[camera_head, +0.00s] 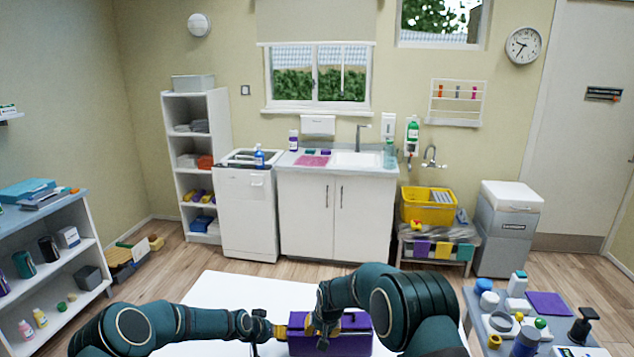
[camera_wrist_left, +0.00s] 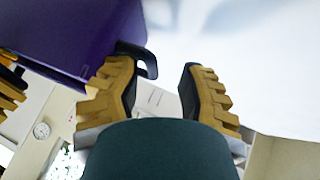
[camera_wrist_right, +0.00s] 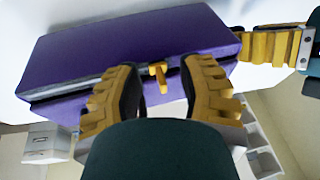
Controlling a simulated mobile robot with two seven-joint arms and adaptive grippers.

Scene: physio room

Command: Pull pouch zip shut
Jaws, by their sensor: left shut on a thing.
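The purple pouch (camera_head: 350,340) lies on the white table (camera_head: 215,300), partly hidden by my right arm. In the right wrist view the pouch (camera_wrist_right: 130,45) shows a dark zip seam along its side and a small yellow zip pull (camera_wrist_right: 158,72). My right gripper (camera_wrist_right: 162,75) is open, with a finger on each side of the pull and a gap to it. My left gripper (camera_head: 280,331) is at the pouch's left end.
A trolley (camera_head: 480,325) with bottles and jars stands at the right. A shelf unit (camera_head: 75,285) with bottles and boxes stands at the left. The white table is clear behind and left of the pouch.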

